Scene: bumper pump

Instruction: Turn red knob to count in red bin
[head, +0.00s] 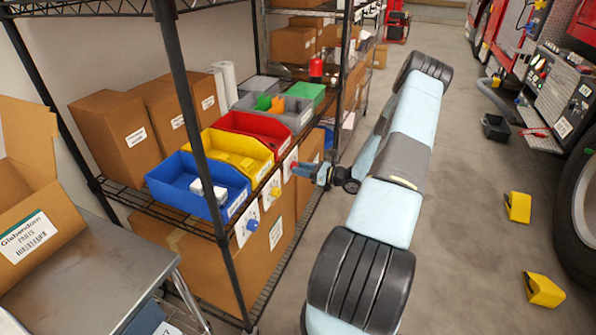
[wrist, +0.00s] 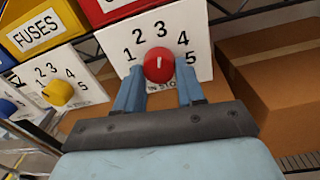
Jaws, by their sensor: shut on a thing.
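The red bin (head: 256,128) stands on the wire shelf beside the yellow bin, and no items can be made out in it. Its white dial card (wrist: 200,40) carries the numbers 1 to 5. The red knob (wrist: 158,66) sits on the card, and its white mark points up, about at the 3. My gripper (wrist: 159,88) is shut on the red knob, one finger on each side. In the head view my gripper (head: 308,168) reaches the shelf front from the right.
A yellow bin (head: 238,148) and a blue bin (head: 220,197) stand nearer, with a yellow knob (wrist: 58,92) and a blue knob (head: 252,225). A black shelf post (head: 205,165) stands in front. Two yellow wedges (head: 518,207) lie on the open floor at right.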

